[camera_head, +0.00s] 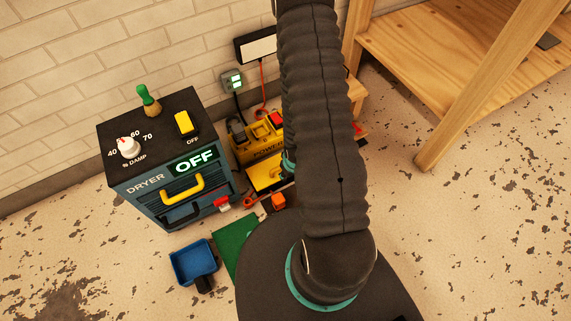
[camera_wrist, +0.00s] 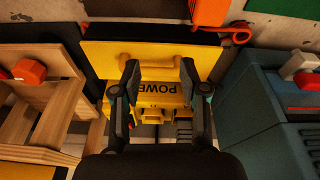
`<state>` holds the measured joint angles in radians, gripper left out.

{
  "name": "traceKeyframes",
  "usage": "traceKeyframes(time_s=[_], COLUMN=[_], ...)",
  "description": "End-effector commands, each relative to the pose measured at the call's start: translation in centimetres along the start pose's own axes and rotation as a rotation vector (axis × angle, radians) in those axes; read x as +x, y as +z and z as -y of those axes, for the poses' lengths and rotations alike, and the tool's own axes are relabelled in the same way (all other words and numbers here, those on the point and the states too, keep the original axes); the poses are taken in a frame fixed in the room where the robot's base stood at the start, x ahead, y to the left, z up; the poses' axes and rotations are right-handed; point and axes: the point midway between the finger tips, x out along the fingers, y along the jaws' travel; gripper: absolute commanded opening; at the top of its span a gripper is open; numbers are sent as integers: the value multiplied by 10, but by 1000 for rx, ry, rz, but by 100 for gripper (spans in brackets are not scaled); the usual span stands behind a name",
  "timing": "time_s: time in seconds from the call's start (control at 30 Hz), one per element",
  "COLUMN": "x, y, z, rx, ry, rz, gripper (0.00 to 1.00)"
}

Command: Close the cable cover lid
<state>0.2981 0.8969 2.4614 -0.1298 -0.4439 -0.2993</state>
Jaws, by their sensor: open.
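The yellow cable box marked POWER (camera_head: 250,147) stands against the wall, right of the dryer. Its yellow lid (camera_head: 268,174) is folded open toward the front, below the lettering. In the wrist view the lid (camera_wrist: 105,53) spreads across the upper middle, with a raised yellow bar on it, and the box front (camera_wrist: 158,101) with upside-down lettering lies below it. My gripper (camera_wrist: 160,68) is open, its two fingers apart over the lid and the lettering; I cannot tell whether they touch. In the head view my arm hides most of the gripper and the box's right side.
The blue-grey dryer (camera_head: 160,175) with a yellow handle stands close on the left. A wooden stand (camera_wrist: 40,110) is close on the box's other side. An orange block (camera_head: 278,201), a blue tray (camera_head: 193,262) and a green mat (camera_head: 231,241) lie in front. An orange cable (camera_head: 262,88) runs down the wall.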

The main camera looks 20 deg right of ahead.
Motion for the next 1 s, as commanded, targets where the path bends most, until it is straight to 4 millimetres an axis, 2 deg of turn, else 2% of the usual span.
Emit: traceKeyframes(time_s=[0.03, 0.2, 0.4, 0.5, 0.67, 0.8, 1.0], x=[-4, -2, -9, -15, -27, -37, -41], y=[-21, -77, -132, -147, -155, -142, -132], z=[-3, -9, -19, -19, -23, -21, -18], rx=[-33, -268, -640, -850, -1146, -1331, -1451], ry=[5, 5, -42, -85, -211, -331, -400], rz=[-6, 37, 139, 209, 296, 347, 358], gripper=[43, 43, 43, 43, 43, 43, 43])
